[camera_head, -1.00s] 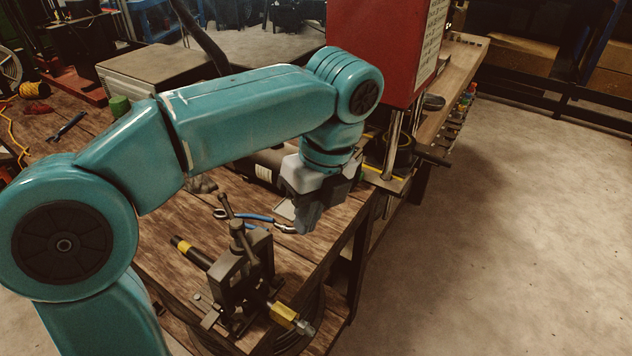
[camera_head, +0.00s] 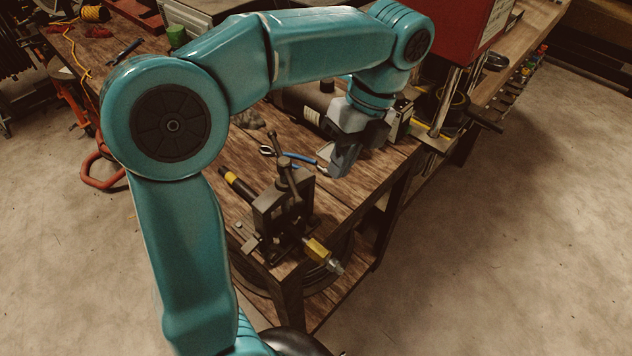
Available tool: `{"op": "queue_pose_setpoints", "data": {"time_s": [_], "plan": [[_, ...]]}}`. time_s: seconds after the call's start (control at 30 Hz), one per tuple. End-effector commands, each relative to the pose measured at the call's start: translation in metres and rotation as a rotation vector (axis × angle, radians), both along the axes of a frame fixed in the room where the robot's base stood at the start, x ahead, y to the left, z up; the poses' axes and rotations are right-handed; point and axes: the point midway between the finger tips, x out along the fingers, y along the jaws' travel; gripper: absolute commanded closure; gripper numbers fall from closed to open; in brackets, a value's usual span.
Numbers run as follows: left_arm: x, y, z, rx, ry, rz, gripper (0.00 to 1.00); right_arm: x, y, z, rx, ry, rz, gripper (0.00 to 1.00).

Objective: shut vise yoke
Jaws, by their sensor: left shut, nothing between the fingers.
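The dark metal vise (camera_head: 270,212) stands at the near corner of the wooden bench. Its yoke (camera_head: 296,200) is upright, with a screw and bar handle (camera_head: 284,165) rising from the top. I cannot tell whether the yoke is latched. A hose piece with a yellow band (camera_head: 237,184) sticks out at the vise's back left, and a yellow and metal fitting (camera_head: 322,254) at its front right. My left gripper (camera_head: 338,172) is shut and empty, pointing down above the bench, behind and right of the vise, apart from it. My right gripper is not in view.
Blue-handled pliers (camera_head: 298,159) lie on the bench between the vise and my left gripper. A dark cylinder (camera_head: 305,106) lies behind. A red machine (camera_head: 465,28) stands at the back right. Open floor (camera_head: 490,250) lies to the right.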

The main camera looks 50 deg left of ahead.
Motion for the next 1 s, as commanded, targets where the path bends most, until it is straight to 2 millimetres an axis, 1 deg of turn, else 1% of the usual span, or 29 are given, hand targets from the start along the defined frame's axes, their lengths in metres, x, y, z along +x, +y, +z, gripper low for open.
{"op": "queue_pose_setpoints", "data": {"time_s": [0.03,0.13,0.23,0.4,0.53,0.83,0.93,1.0], "plan": [[-0.005,0.001,-0.01,0.001,0.003,0.001,1.0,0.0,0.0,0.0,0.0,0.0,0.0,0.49],[-0.011,0.002,-0.029,0.0,0.004,0.001,1.0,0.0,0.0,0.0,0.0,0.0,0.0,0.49],[-0.028,0.005,-0.027,0.0,-0.001,0.001,1.0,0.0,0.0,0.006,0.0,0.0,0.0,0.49],[-0.044,0.008,-0.03,0.0,0.0,0.001,1.0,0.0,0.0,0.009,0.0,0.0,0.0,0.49],[-0.048,0.009,-0.032,0.001,-0.002,0.0,1.0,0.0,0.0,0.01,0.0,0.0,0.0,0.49],[-0.049,0.008,-0.032,0.001,-0.003,0.0,1.0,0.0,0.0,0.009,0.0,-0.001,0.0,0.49],[-0.052,0.008,-0.036,0.005,-0.033,-0.002,1.0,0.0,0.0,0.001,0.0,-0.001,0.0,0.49],[-0.057,0.007,-0.039,0.011,-0.077,-0.003,1.0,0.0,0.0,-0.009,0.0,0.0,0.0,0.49]]}}
